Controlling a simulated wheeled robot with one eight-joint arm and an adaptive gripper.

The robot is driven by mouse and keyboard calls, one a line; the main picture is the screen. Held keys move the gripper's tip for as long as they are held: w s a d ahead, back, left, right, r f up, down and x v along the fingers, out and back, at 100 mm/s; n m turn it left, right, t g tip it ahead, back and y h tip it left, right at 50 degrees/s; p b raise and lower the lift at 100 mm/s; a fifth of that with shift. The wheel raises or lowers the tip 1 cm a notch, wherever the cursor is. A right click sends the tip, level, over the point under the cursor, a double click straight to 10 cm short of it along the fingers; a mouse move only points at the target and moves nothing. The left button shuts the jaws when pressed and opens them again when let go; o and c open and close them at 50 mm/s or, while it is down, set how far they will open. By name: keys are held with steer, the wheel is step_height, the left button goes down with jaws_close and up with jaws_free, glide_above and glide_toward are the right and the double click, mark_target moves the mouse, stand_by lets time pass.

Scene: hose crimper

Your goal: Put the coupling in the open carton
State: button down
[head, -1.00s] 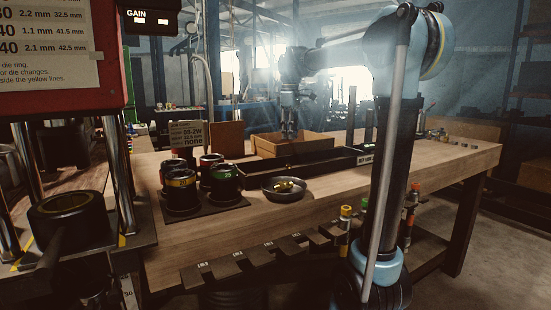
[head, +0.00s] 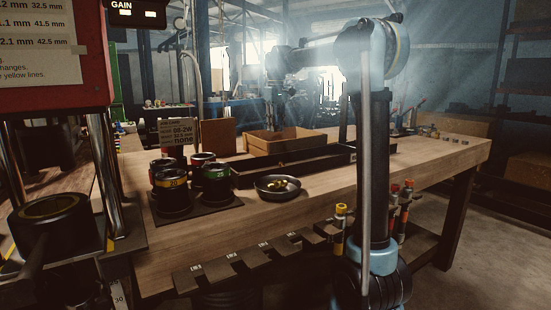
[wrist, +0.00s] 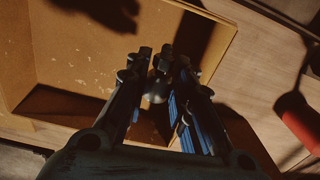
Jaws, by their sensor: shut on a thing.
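The open carton (head: 290,145) stands on the workbench near its back edge, a tan box with low walls. In the wrist view its inside (wrist: 85,65) fills much of the left and middle. My gripper (head: 274,122) points down over the carton in the head view; its fingers also show in the wrist view (wrist: 160,65). It is shut on a small dark grey piece, seemingly the coupling (wrist: 156,90), which is mostly hidden by the fingers. The coupling is too small to make out in the head view.
Several dark dies with coloured bands (head: 173,182) stand on a mat at left. A red cylinder (wrist: 299,120) lies right of the carton in the wrist view.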

steer(key=shift+w+a+f+m, duration=0.1)
steer(key=shift+w+m, duration=0.2)
steer(key=shift+w, duration=0.1)
steer(key=shift+w+f, duration=0.1)
steer(key=shift+f, duration=4.85)
steer(key=c, duration=1.4)
jaws_free()
steer(key=shift+f, duration=0.1)
step_height(320, 180, up, 12)
steer(key=shift+r, duration=0.15)
